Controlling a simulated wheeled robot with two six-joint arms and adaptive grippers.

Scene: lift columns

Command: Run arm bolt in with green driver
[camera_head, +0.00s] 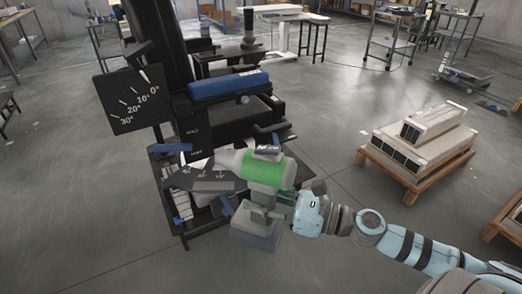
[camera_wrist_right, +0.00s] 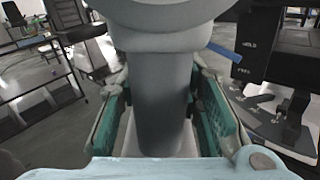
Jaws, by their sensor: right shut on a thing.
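The green driver (camera_head: 266,168) is a grey power tool with a green band and a boxy grey base. My right gripper (camera_head: 283,205) is shut on its handle and holds it upright, nose pointing left toward the black lift column. In the right wrist view, the driver's grey handle (camera_wrist_right: 162,105) stands between the two green fingers, with the wide body above them. The nose is close to the column's lower arm parts; I cannot tell whether it touches anything. The arm bolt cannot be made out. My left gripper is not in view.
The black lift column (camera_head: 160,45) carries a blue-padded arm (camera_head: 228,85) and an angle sign (camera_head: 130,98). A low dark cart stands below it. A wooden pallet (camera_head: 405,180) with stacked pale units stands at right. Open floor lies between the cart and pallet.

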